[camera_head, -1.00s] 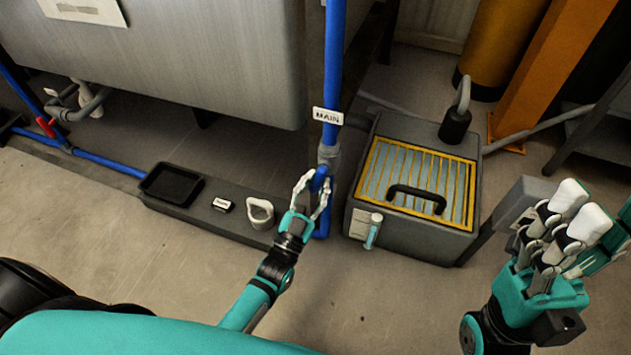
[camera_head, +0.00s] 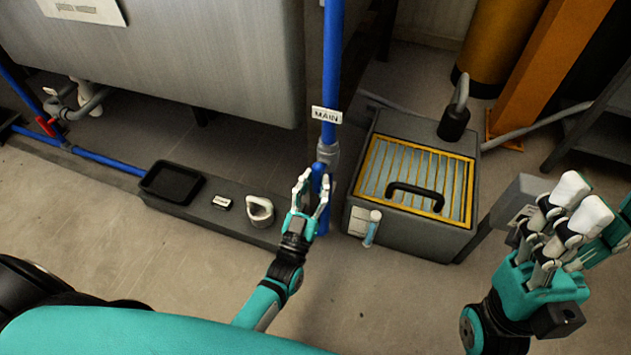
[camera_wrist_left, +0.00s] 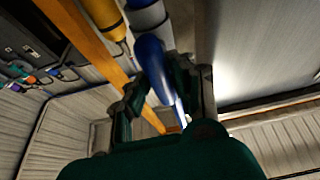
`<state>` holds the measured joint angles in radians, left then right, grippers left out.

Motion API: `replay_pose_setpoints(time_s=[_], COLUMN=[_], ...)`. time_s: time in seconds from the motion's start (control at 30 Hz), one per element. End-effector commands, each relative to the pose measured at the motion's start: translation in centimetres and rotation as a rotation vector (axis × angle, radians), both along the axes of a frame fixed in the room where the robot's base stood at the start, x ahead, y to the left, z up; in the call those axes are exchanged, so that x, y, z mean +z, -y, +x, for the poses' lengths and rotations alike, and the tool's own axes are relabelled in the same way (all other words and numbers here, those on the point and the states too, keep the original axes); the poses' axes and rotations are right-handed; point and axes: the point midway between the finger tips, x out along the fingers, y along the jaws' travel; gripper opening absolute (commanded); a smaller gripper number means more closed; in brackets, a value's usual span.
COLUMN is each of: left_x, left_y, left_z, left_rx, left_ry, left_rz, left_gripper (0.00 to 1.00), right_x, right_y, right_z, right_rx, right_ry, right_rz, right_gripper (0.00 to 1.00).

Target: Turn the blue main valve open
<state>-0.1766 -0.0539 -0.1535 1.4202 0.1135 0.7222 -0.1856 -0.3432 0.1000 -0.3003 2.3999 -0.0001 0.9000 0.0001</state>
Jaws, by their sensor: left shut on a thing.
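The blue main valve handle (camera_head: 317,184) is on the vertical blue pipe (camera_head: 333,62), below the white "MAIN" label (camera_head: 326,115) and a grey fitting (camera_head: 328,153). My left gripper (camera_head: 313,190) is shut on the handle, with a finger on either side of it. In the left wrist view the blue handle (camera_wrist_left: 152,62) runs down between the two dark fingers (camera_wrist_left: 165,95). The fingers hide part of the handle, and its exact angle is hard to tell. My right gripper (camera_head: 570,215) is raised at the right, away from the valve; its opening is unclear.
A grey box with a yellow-edged grille (camera_head: 455,190) stands close right of the valve. A low ledge left of it carries a black tray (camera_head: 171,184), a small labelled block (camera_head: 222,202) and a white-handled item (camera_head: 260,211). A large tank (camera_head: 200,60) is behind. The front floor is clear.

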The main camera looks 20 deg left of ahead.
Motion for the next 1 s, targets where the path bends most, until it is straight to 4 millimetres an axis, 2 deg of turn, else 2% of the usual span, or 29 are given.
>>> replay_pose_setpoints(time_s=[0.03, 0.07, 0.2, 0.23, 0.57, 0.67, 1.0], left_x=[-0.1, -0.1, -0.1, -0.1, -0.3, -0.8, -3.6], left_y=[0.0, 0.0, 0.0, 0.0, 0.0, 0.0, -0.2], left_z=[0.0, -0.1, 0.0, 0.0, -0.5, -1.7, -8.3], left_rx=[-0.001, -0.001, 0.000, 0.000, 0.000, 0.000, -0.002], left_ry=[-0.003, -0.003, -0.002, -0.002, -0.002, -0.004, -0.006], left_rz=[-0.002, -0.002, -0.001, -0.001, 0.000, 0.000, 0.001], left_gripper=[0.00, 0.24, 0.43, 0.44, 0.44, 0.44, 0.44], right_x=[0.0, -0.1, -0.2, -0.2, -0.2, -0.2, -0.1], right_y=[0.0, 0.0, 0.0, 0.0, 0.0, 0.0, 0.0], right_z=[0.0, 0.0, 0.0, 0.0, 0.0, 0.0, 0.0], right_rx=[0.000, 0.000, 0.000, -0.001, -0.002, -0.002, 0.000], right_ry=[-0.001, -0.002, -0.007, -0.009, -0.008, -0.008, -0.006], right_rz=[0.000, 0.000, 0.000, 0.000, 0.001, 0.000, 0.000], right_gripper=[0.40, 0.40, 0.40, 0.40, 0.40, 0.40, 0.40])
